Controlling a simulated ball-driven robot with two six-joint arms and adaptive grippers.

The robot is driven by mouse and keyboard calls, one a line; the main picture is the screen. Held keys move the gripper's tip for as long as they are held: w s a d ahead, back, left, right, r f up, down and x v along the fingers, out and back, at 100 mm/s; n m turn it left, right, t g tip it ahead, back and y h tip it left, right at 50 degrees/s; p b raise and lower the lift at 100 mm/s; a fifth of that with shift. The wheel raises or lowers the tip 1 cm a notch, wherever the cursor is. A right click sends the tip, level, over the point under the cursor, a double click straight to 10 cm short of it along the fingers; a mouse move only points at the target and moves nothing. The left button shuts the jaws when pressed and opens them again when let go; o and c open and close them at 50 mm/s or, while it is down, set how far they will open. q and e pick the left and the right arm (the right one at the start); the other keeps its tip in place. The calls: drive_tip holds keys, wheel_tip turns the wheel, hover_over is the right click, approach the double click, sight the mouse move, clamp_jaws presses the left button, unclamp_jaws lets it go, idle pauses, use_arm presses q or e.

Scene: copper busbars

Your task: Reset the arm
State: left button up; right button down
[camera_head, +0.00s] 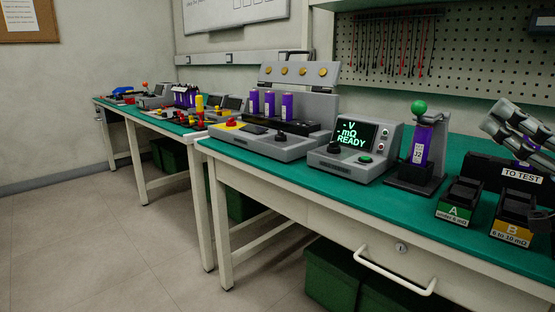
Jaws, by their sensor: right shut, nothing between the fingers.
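My right arm shows as grey links at the right edge, over the TO TEST rack (523,177). My right gripper (543,218) shows only as dark parts at the right edge, beside the yellow-labelled B bin (511,231). It is shut and holds nothing; most of it is cut off by the frame. My left gripper is not in view.
A tester reading READY (360,168) stands on the green bench (318,188). Right of it, a holder (414,183) carries a purple cell under a green ball. The green-labelled A bin (456,212) is near the front edge. A fixture (265,146) with purple cells stands left.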

drive_tip(key=s+a+f+m+g+h, duration=0.2)
drive_tip(key=f+m+h, duration=0.3)
drive_tip(key=f, duration=0.6)
drive_tip(key=s+a+f+m+g+h, duration=0.1)
drive_tip(key=f+m+g+h, duration=0.1)
drive_tip(key=f+h, duration=0.7)
drive_tip(key=s+a+f+m+g+h, duration=0.1)
drive_tip(key=s+f+m+g, duration=0.1)
drive_tip(key=s+f+g, duration=0.6)
drive_tip(key=s+a+f+m+g+h, duration=0.1)
drive_tip(key=s+f+g+h, duration=0.15)
drive_tip(key=s, duration=0.95)
wheel_tip(320, 180, down, 20)
drive_tip(key=s+d+p, duration=0.2)
drive_tip(key=d+p, duration=0.1)
drive_tip(key=p, duration=0.1)
use_arm(q)
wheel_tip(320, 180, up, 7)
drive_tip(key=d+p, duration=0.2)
drive_tip(key=p, duration=0.2)
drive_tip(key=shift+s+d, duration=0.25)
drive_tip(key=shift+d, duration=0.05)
use_arm(e)
drive_tip(key=s+f, duration=0.6)
drive_tip(key=s, duration=0.3)
drive_tip(key=s+f+m+g, duration=0.1)
drive_tip(key=s+f, duration=0.4)
drive_tip(key=s, duration=0.4)
drive_tip(key=shift+s+d+f+y, duration=0.35)
drive_tip(key=shift+d+f, duration=0.05)
